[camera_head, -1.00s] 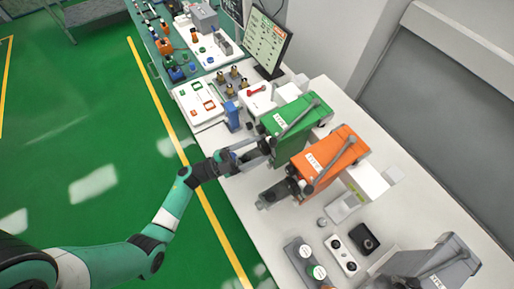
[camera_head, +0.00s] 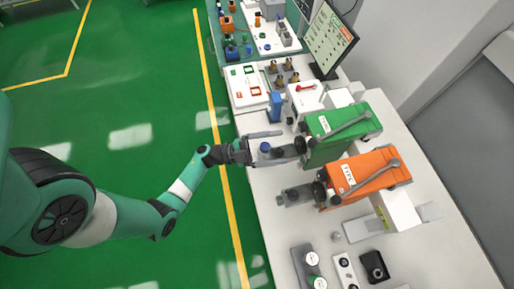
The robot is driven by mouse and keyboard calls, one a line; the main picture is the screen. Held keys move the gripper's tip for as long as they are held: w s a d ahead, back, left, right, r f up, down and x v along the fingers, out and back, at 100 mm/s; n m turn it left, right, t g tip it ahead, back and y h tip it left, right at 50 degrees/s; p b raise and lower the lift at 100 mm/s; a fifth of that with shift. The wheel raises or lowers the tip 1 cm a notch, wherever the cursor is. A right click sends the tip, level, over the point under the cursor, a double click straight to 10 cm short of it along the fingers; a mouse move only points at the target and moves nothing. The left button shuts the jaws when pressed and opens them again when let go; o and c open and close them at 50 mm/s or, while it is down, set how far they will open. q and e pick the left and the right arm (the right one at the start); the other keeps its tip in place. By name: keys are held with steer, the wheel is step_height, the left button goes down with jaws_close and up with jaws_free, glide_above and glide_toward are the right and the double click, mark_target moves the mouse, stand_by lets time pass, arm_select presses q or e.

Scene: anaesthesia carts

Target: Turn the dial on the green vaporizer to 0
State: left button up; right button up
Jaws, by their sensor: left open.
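The green vaporizer (camera_head: 345,130) stands on the white counter, with a grey bar across its top and a label on its front. Its dark dial (camera_head: 301,146) shows at its left front; I cannot read the setting. My left gripper (camera_head: 278,146) is open in front of the green vaporizer, its two fingers spread and pointing at the dial side. A small blue round part (camera_head: 265,148) shows between the fingers. I cannot tell whether the fingers touch anything. My right gripper is not in view.
The orange vaporizer (camera_head: 365,178) stands close beside the green one, nearer the bottom. A blue bottle-like object (camera_head: 275,106) stands just above my left gripper. A white tray (camera_head: 243,88), a monitor (camera_head: 330,40) and a black device (camera_head: 375,266) are also on the counter.

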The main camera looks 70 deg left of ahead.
arm_select(q)
steer(key=v, duration=0.6)
steer(key=shift+s, duration=0.2)
steer(key=shift+a, duration=0.15)
